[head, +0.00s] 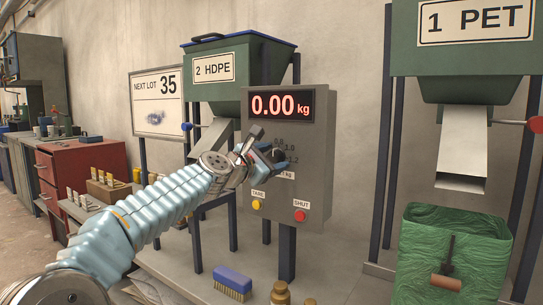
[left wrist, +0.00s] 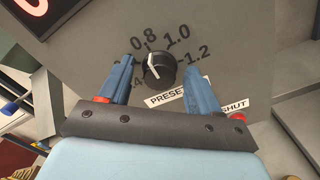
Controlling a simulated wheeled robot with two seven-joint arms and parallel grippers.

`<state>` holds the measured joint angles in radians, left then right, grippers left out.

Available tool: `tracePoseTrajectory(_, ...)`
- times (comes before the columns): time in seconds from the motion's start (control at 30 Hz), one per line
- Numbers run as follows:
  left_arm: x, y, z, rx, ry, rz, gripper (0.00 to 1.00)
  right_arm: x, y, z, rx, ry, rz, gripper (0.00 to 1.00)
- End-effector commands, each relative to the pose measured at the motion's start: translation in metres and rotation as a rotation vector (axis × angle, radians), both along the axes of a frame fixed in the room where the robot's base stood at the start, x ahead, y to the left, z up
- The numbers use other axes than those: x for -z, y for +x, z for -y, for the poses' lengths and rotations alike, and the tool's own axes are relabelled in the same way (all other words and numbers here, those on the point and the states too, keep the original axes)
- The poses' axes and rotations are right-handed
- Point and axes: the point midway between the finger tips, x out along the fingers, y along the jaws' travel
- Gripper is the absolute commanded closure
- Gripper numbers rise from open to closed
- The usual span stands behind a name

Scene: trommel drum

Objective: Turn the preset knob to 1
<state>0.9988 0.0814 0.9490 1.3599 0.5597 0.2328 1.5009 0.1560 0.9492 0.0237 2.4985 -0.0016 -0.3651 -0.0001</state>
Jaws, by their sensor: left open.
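The preset knob (left wrist: 160,72) is round and black with a white pointer line, on the grey panel of the scale box (head: 316,150). In the left wrist view its pointer aims up and slightly left, close to the 0.8 mark (left wrist: 145,40); the 1.0 mark (left wrist: 178,37) lies to its right. My left gripper (left wrist: 158,82) is open, with one blue finger on each side of the knob; I cannot tell whether they touch it. In the head view the gripper (head: 270,152) partly hides the knob and dial. My right gripper is not in view.
The display (head: 280,104) reads 0.00 kg. Below the knob are a yellow TARE button (head: 256,204) and a red SHUT button (head: 300,216). A blue brush (head: 232,281) lies below. A green-lined bin (head: 450,250) stands at right under the PET chute (head: 461,150).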

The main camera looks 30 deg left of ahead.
Motion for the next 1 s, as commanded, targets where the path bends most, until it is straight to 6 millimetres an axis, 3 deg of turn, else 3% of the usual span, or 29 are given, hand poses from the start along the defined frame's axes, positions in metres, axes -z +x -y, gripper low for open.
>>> tracePoseTrajectory(0.07,0.0002,-0.0001,-0.0001,0.0,0.0,0.0,0.39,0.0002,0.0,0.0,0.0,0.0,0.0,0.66)
tracePoseTrajectory(0.43,0.0003,-0.0002,-0.0001,0.0,0.0,-0.001,0.93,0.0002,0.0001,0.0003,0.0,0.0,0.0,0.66)
tracePoseTrajectory(0.77,0.0009,-0.0003,0.0007,0.002,0.055,0.004,0.93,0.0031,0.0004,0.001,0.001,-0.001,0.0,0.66)
tracePoseTrajectory(1.0,0.0013,-0.0002,0.0013,0.003,0.211,0.018,0.93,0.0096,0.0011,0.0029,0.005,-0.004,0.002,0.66)
